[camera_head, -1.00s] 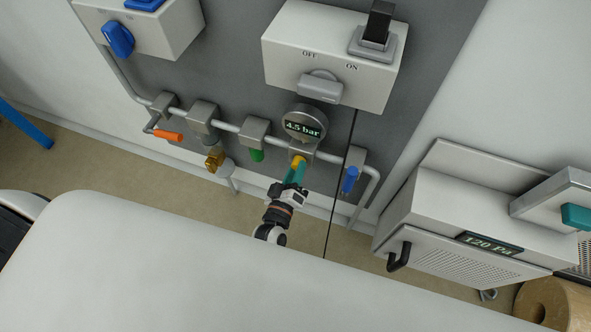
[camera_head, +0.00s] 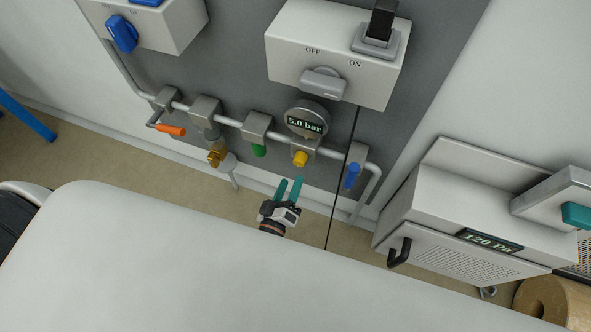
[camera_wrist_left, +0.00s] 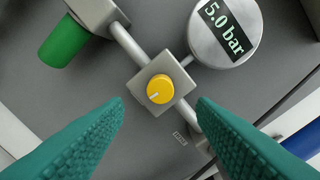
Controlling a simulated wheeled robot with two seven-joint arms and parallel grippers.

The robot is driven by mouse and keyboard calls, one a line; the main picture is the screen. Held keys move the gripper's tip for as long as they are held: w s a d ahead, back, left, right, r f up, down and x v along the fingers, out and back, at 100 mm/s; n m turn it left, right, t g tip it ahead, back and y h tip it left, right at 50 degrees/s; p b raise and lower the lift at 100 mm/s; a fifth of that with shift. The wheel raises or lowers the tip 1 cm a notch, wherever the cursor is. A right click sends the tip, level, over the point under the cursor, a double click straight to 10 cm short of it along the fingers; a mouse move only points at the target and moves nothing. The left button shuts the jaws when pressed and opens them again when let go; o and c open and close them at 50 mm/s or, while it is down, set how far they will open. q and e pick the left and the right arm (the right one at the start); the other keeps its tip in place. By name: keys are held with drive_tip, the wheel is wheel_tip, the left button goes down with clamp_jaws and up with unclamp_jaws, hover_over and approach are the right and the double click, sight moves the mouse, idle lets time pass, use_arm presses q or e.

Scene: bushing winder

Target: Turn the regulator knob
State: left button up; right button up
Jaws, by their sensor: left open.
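The regulator knob (camera_head: 300,159) is yellow and sits on a grey block on the pipe, below the round gauge (camera_head: 305,122), which reads 5.0 bar. In the left wrist view the knob (camera_wrist_left: 160,89) faces the camera, and a white mark on it points to the lower left. The gauge (camera_wrist_left: 224,32) is at the upper right there. My left gripper (camera_head: 289,188) is open and empty, below the knob and apart from it. Its teal fingers (camera_wrist_left: 161,115) show on both sides of the lower wrist view. My right gripper is not in view.
Along the pipe are an orange handle (camera_head: 171,130), a brass fitting (camera_head: 216,158), a green part (camera_head: 259,151) and a blue handle (camera_head: 352,176). A thin dark cable (camera_head: 344,170) hangs just right of the knob. A switch box (camera_head: 335,50) is above.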

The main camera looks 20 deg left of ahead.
use_arm(q)
drive_tip(key=s, duration=0.5)
drive_tip(key=shift+s+r, duration=0.1)
drive_tip(key=shift+s, duration=0.3)
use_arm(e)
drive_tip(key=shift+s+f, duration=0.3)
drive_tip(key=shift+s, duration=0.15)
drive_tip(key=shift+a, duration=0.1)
use_arm(q)
drive_tip(key=s+f+m+g+h+p, duration=0.2)
drive_tip(key=s+f+m+g+p, duration=0.25)
drive_tip(key=f, duration=0.35)
drive_tip(key=s+a+f+m+g+y+p, duration=0.1)
drive_tip(key=s+a+f+m+g+p, duration=0.3)
drive_tip(key=s, duration=0.6)
drive_tip(key=s+a+f+m+g+y+p, duration=0.1)
drive_tip(key=s+a+f+m+g+p, duration=0.2)
drive_tip(key=s+a+f+g, duration=0.3)
drive_tip(key=s+f+g+p, duration=0.1)
drive_tip(key=s+g, duration=0.1)
drive_tip(key=s, duration=0.2)
drive_tip(key=shift+s+a+f+m, duration=0.15)
drive_tip(key=shift+s+m, duration=0.2)
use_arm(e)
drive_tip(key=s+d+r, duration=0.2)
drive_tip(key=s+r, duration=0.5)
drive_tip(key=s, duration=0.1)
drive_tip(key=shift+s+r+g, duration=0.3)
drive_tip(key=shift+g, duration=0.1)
